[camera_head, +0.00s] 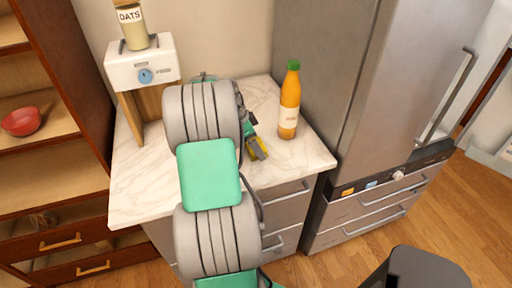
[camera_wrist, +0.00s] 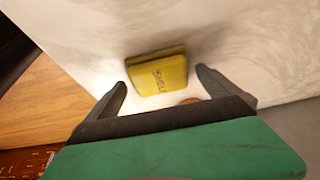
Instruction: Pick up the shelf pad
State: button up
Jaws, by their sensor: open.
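My gripper is open, with one dark finger on each side of the pad and visible space between the fingers and the pad. My arm hides part of the counter there.
An orange bottle (camera_head: 290,104) with a green cap stands on the counter (camera_head: 299,158), right of my gripper. A white appliance (camera_head: 142,66) with an oats jar (camera_head: 131,27) on top stands back left. A steel fridge (camera_head: 400,70) stands at right.

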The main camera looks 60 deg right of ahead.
aim_at(259, 143)
jog(key=shift+r, duration=0.1)
jog(key=c, duration=1.5)
jog(key=shift+r, duration=0.35)
notch_tip(259, 143, up, 2)
jog(key=shift+r, duration=0.15)
jog(key=s+r+b, duration=0.1)
jog(key=s+r, duration=0.2)
jog(key=s, duration=0.1)
jog(key=s+a+r+b, duration=0.1)
jog(key=s+r, duration=0.2)
jog(key=s, duration=0.2)
jog(key=s+a+r+b, duration=0.1)
jog(key=s+r, duration=0.3)
jog(key=shift+s+a, duration=0.25)
jog(key=shift+s, duration=0.15)
